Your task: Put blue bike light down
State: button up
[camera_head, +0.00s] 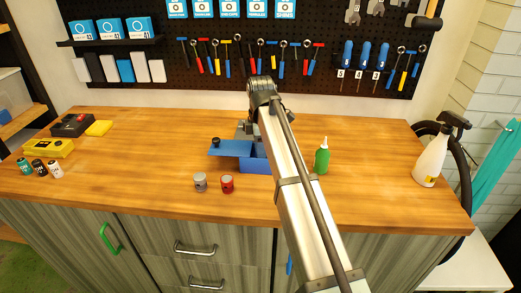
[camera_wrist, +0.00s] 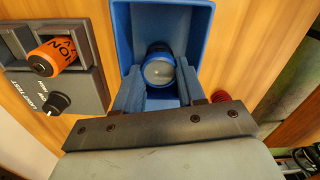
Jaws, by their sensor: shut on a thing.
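The blue bike light (camera_wrist: 160,70) shows in the wrist view with its round pale lens and dark ring facing the camera. It is between the two fingers of my gripper (camera_wrist: 160,80), which is shut on it. The light and fingertips are over or inside an open blue box (camera_wrist: 203,22); the exact height is unclear. My arm hides the light and most of the gripper there.
A grey light tester (camera_wrist: 96,92) holding an orange cylinder (camera_wrist: 55,56) lies left of the box. A spray bottle (camera_head: 431,160) stands far right. The bench's left middle is clear.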

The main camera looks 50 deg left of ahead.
jog(key=shift+f, duration=0.45)
jog(key=o, duration=0.9)
jog(key=shift+f, duration=0.15)
jog(key=shift+c, duration=0.2)
notch_tip(320, 180, up, 12)
